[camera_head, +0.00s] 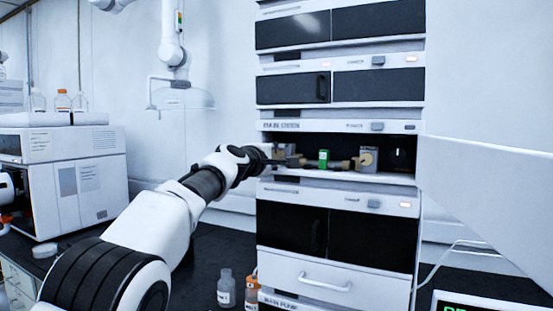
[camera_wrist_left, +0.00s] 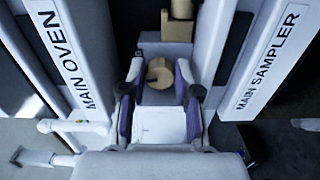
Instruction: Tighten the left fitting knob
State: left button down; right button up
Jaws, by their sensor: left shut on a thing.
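The left fitting knob (camera_wrist_left: 160,73) is a round tan knob between the fingers of my left gripper (camera_wrist_left: 159,82) in the left wrist view. In the head view my left gripper (camera_head: 283,161) reaches into the open bay of the instrument stack (camera_head: 340,127), at its left side. The gripper is shut on the knob and largely hides it there. A column with a green band (camera_head: 323,158) lies across the bay, to the right of the gripper. The right fitting knob (camera_head: 366,158) is a tan disc on a grey block. My right gripper is not in view.
A large white panel (camera_head: 490,190) fills the right side in the head view. A white instrument (camera_head: 95,180) stands at the left. Bottles (camera_head: 226,288) stand on the dark bench left of the stack. In the left wrist view, walls labelled MAIN OVEN and MAIN SAMPLER flank the gripper.

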pick_arm(q)
jog(key=shift+a+r+m, duration=0.2)
jog(key=shift+r+m, duration=0.05)
jog(key=shift+m, duration=0.55)
jog(key=c, duration=1.1)
grip_release()
jog(key=shift+w, duration=0.1)
jog(key=shift+w+f, duration=0.1)
jog(key=shift+f, duration=0.05)
